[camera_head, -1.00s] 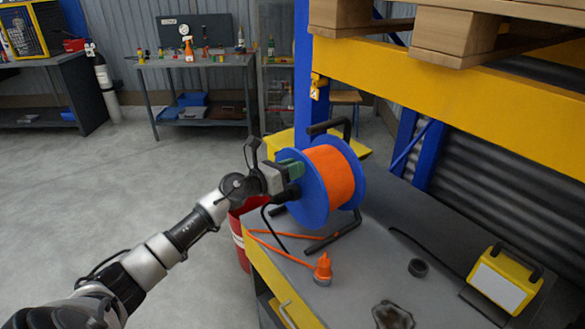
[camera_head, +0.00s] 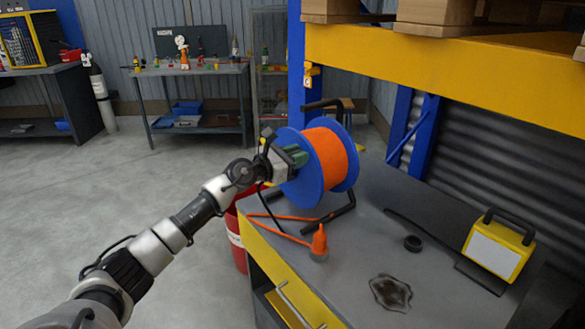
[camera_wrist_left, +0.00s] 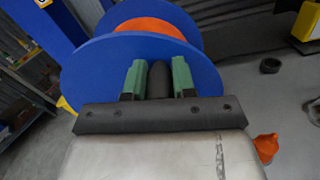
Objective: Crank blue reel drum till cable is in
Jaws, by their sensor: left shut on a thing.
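The blue reel drum (camera_head: 293,195) stands in its black frame on the grey workbench and is wound with orange cable (camera_head: 331,160). A short run of orange cable (camera_head: 276,232) lies on the bench and ends at an orange plug (camera_head: 319,243). My left gripper (camera_head: 298,157) is at the drum's near face. In the left wrist view its green fingers (camera_wrist_left: 158,80) are closed on either side of a dark crank handle (camera_wrist_left: 158,82), with the blue flange (camera_wrist_left: 95,70) right behind. The right gripper is in neither view.
A red drum (camera_head: 237,240) stands beside the bench.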

